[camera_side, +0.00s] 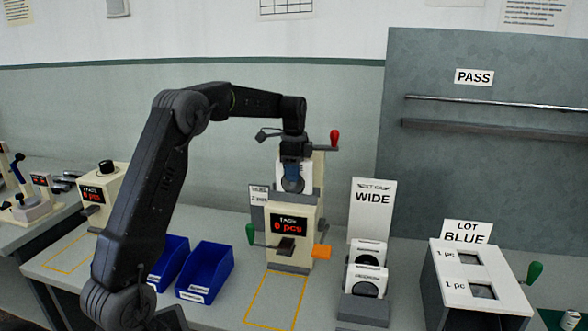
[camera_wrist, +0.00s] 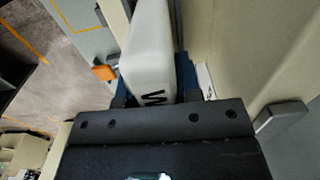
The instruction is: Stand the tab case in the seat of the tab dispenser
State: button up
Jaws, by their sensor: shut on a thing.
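The tab dispenser (camera_side: 305,235) is a cream machine with a red display reading 0 pcs, a dark spout, and a tall back column with a red-knobbed lever. A white tab case (camera_side: 281,172) with a dark round window is upright at its top, in front of the column. My gripper (camera_side: 291,172) comes down from above and is shut on the case. In the wrist view the white case (camera_wrist: 150,50) shows between the fingers (camera_wrist: 155,92), with part of a dark letter visible. The seat is hidden, so I cannot tell whether the case touches it.
Two blue bins (camera_side: 206,271) stand left of the dispenser. A rack (camera_side: 364,309) with white cases and a WIDE sign (camera_side: 372,210) is to the right, beside a white box (camera_side: 478,262) marked LOT BLUE. An outlined area (camera_side: 275,299) in front of the dispenser is clear.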

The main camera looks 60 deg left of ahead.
jog(key=shift+f, duration=0.6)
jog(key=o, duration=1.1)
notch_tip(320, 180, up, 14)
jog(key=shift+f, duration=0.15)
